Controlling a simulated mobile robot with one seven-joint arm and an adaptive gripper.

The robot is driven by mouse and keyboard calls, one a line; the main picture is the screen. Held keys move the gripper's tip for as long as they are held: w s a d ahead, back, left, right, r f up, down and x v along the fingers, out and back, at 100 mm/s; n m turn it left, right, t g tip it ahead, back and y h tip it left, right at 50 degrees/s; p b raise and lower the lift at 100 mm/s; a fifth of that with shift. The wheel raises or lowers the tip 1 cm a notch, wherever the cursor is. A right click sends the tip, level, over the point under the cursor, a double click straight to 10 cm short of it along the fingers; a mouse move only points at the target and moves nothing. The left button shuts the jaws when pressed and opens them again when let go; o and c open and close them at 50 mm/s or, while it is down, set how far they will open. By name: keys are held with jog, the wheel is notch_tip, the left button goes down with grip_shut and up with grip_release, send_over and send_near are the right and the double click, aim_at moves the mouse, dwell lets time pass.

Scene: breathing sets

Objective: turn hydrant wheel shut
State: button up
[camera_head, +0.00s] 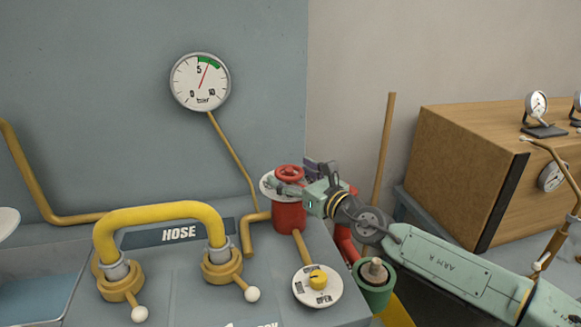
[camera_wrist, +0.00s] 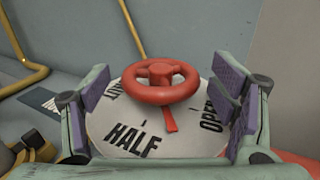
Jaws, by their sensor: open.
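The red hydrant wheel (camera_head: 289,172) tops a red hydrant body (camera_head: 289,216). In the wrist view the wheel (camera_wrist: 160,72) sits above a round white plate (camera_wrist: 112,128) marked HALF and OPEN, with a third label partly hidden by the wheel and finger. A red pointer (camera_wrist: 170,119) under the wheel points between HALF and OPEN. My gripper (camera_head: 301,177) reaches the wheel from the right. Its purple-padded fingers (camera_wrist: 164,84) are spread open on either side of the wheel, with visible gaps on both sides in the wrist view.
A gauge (camera_head: 200,82) on the wall reads a little above 5. A yellow HOSE pipe (camera_head: 160,213) with two white-knobbed levers stands left. A small yellow knob (camera_head: 318,279) on a dial lies in front of the hydrant. A wooden cabinet (camera_head: 465,170) stands right.

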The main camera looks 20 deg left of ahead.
jog(key=shift+w+a, duration=0.2)
jog(key=shift+a, duration=0.15)
jog(key=shift+c, duration=0.3)
jog(key=c, duration=1.1)
